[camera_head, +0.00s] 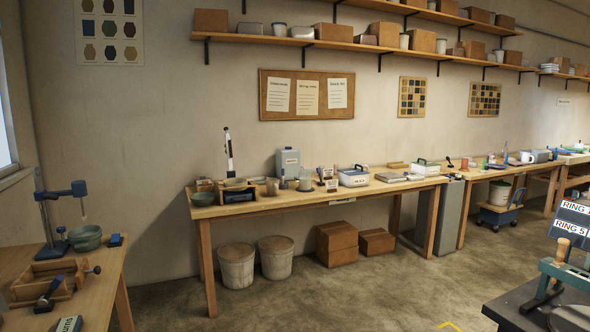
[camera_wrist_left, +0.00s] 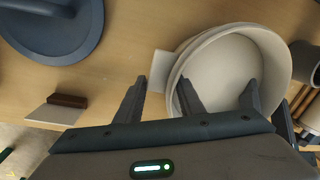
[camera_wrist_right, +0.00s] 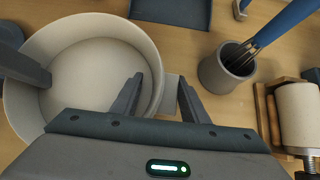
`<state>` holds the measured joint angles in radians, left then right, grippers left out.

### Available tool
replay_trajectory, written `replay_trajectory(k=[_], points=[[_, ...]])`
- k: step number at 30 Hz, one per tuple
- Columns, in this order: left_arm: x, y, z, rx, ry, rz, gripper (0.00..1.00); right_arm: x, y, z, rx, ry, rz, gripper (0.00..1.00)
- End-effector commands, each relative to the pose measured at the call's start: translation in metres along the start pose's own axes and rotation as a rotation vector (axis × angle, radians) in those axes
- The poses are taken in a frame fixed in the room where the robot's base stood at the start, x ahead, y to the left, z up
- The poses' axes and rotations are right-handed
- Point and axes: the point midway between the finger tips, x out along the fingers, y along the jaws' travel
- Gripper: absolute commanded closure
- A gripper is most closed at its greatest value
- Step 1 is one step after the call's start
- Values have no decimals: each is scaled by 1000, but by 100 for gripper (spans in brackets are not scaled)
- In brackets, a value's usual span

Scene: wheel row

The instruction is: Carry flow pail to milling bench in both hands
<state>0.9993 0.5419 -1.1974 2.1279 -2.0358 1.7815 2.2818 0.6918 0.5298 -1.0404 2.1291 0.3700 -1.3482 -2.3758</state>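The flow pail, a round cream vessel, shows in the left wrist view (camera_wrist_left: 232,72) and the right wrist view (camera_wrist_right: 95,75), over a wooden worktop. It looks empty and has a flat tab on each side. My left gripper (camera_wrist_left: 161,80) straddles one tab and wall, one finger inside the rim and one outside, with gaps showing. My right gripper (camera_wrist_right: 160,77) straddles the opposite side the same way. Both look open. Whether the pail rests on the worktop is unclear. Neither gripper nor the pail shows in the head view. No bench there is readably marked as milling.
A long wooden bench (camera_head: 290,199) along the wall carries tubs and tools, with lidded buckets (camera_head: 236,268) and boxes below. A left bench (camera_head: 95,272) holds a clamp stand and bowl. Near the pail are a dark cup (camera_wrist_right: 228,70) and blue-grey disc (camera_wrist_left: 52,25). Floor between is open.

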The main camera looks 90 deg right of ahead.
Motion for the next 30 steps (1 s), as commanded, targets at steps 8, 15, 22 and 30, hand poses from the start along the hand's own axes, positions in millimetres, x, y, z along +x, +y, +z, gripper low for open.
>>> replay_trajectory(k=[8,15,22,30], points=[[0,1,1,-3,-2,3,43,-1,-2,2,1,-3,-4,38],[0,0,0,-1,-1,1,22,0,-1,1,1,-1,-2,38],[1,1,0,-1,0,3,22,1,0,-2,1,4,-1,16],[0,0,0,0,0,2,22,0,0,0,0,1,0,16]])
